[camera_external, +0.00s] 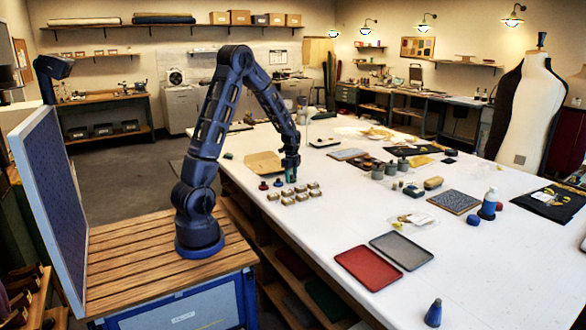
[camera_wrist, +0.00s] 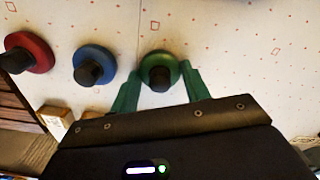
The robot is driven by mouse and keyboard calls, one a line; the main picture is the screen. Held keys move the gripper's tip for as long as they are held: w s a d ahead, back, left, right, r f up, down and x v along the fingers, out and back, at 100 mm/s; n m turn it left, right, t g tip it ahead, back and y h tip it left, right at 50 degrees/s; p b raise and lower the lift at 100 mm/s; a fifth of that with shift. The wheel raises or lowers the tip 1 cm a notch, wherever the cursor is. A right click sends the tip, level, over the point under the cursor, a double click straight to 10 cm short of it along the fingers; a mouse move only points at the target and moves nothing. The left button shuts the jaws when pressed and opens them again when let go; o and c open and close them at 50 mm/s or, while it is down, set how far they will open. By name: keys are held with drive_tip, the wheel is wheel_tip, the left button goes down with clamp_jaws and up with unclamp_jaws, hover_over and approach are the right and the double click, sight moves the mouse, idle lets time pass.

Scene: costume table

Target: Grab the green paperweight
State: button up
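The green paperweight (camera_wrist: 159,57) is a round green disc with a dark knob, on the white table (camera_wrist: 225,40) in the wrist view. My gripper (camera_wrist: 161,76) is open, with one green finger on each side of the disc's near part. Whether either finger touches it is not clear. In the external view my gripper (camera_external: 291,172) points down at the table's left edge and hides most of the green paperweight. A blue paperweight (camera_wrist: 107,58) and a red paperweight (camera_wrist: 42,50) of the same shape stand to its left in the wrist view.
Several small light boxes (camera_external: 302,195) stand just in front of my gripper, and a brown cardboard piece (camera_external: 262,163) lies behind. A red tray (camera_external: 366,268) and a grey tray (camera_external: 401,249) lie farther right. The table is bare between boxes and trays.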

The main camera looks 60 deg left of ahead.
drive_tip(key=c, duration=0.5)
